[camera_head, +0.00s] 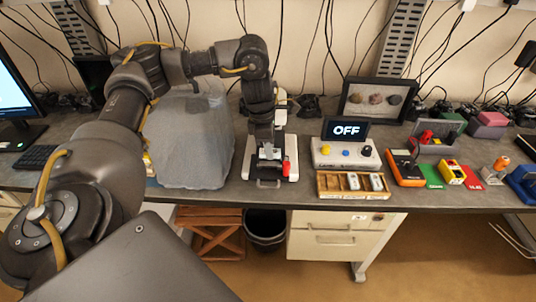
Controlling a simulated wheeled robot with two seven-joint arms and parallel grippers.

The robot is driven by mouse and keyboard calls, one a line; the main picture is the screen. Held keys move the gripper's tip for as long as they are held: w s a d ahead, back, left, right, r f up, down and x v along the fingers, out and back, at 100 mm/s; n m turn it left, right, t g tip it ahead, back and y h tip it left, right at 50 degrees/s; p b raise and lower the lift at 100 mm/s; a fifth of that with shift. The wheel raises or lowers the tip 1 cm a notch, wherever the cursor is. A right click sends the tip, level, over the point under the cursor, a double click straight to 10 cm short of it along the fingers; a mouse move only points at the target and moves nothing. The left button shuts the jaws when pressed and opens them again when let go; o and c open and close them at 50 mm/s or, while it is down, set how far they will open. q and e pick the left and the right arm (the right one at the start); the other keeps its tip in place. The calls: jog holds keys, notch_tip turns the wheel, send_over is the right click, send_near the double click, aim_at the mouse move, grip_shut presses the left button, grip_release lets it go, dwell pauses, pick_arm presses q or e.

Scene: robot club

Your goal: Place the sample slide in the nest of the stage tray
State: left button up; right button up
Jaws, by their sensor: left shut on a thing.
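My left gripper (268,151) points down in front of the white microscope (254,165), at the bench's front edge. It is shut on a small pale piece, most likely the sample slide, mostly hidden by the fingers. My right gripper is not in view.
A red part (286,169) sits close to the right of the gripper. A compartmented wooden box (340,193) with grey pieces, a control box (327,156) and an "OFF" screen (346,130) stand to the right. A grey-blue covered bulk (190,140) stands close to the left.

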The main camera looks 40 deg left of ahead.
aim_at(262, 150)
pick_arm(q)
jog(key=shift+a+f, duration=0.2)
jog(key=shift+f, duration=1.6)
jog(key=o, duration=1)
jog(key=shift+f, duration=0.1)
jog(key=shift+o, duration=0.2)
jog(key=shift+r+p, duration=0.25)
jog(key=shift+p, duration=0.05)
notch_tip(262, 150, up, 12)
jog(key=s+a, duration=0.1)
jog(key=shift+a+f, duration=0.15)
jog(key=shift+a, duration=0.05)
